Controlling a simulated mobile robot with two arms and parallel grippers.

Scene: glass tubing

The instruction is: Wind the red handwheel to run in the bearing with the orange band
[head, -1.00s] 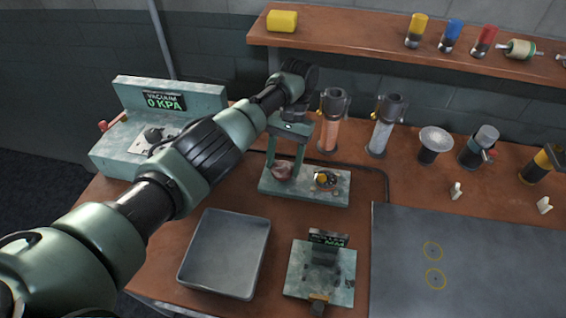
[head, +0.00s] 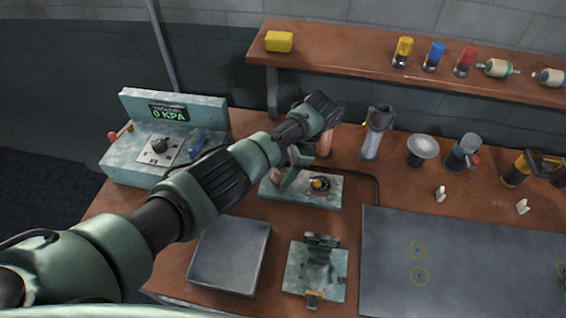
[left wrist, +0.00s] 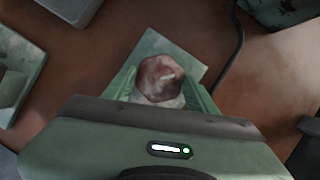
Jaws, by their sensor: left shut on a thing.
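The dull red handwheel (left wrist: 157,75) is round and sits between the fingers of my left gripper (left wrist: 160,92) in the left wrist view. The gripper is shut on it. In the head view my left gripper (head: 288,172) reaches down to the left part of a pale green base plate (head: 330,202), and the wheel (head: 277,174) shows only partly behind the finger. A dark round part with an orange-yellow centre (head: 319,184) sits on the same plate, right of the wheel; I cannot tell whether it is the bearing with the orange band. My right gripper is not in view.
A grey tray (head: 230,257) and a second green fixture (head: 318,268) stand in front. A vacuum box (head: 135,155) is at the left. Tubes (head: 376,133) stand behind, under a shelf (head: 400,70). A grey mat (head: 480,250) with ring marks lies at the right.

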